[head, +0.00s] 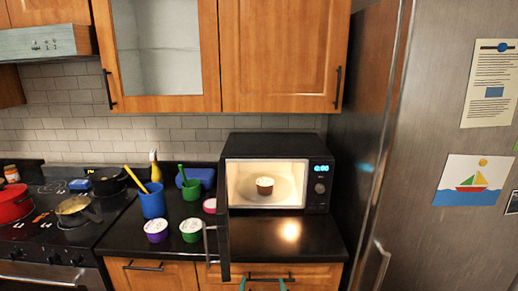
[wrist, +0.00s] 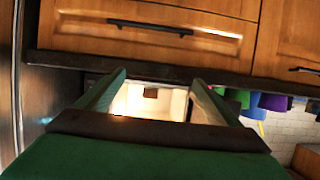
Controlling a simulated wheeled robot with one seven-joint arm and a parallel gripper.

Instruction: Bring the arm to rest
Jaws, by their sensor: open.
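My gripper (wrist: 157,82) is open and empty in the wrist view, with its two green fingers spread apart. Its fingertips also show at the bottom edge of the head view (head: 263,285), low in front of the counter and drawer. The rest of my arm is out of the head view. Between the fingers, the wrist view shows the lit microwave interior and a small brown cup, at a distance from the fingers.
The microwave (head: 318,190) stands open and lit, with a white-lidded brown cup (head: 264,186) inside. Its door (head: 223,245) juts toward me. Lidded cups (head: 156,231) and blue (head: 152,200) and green containers stand left. A stove is farther left, a fridge (head: 440,200) right.

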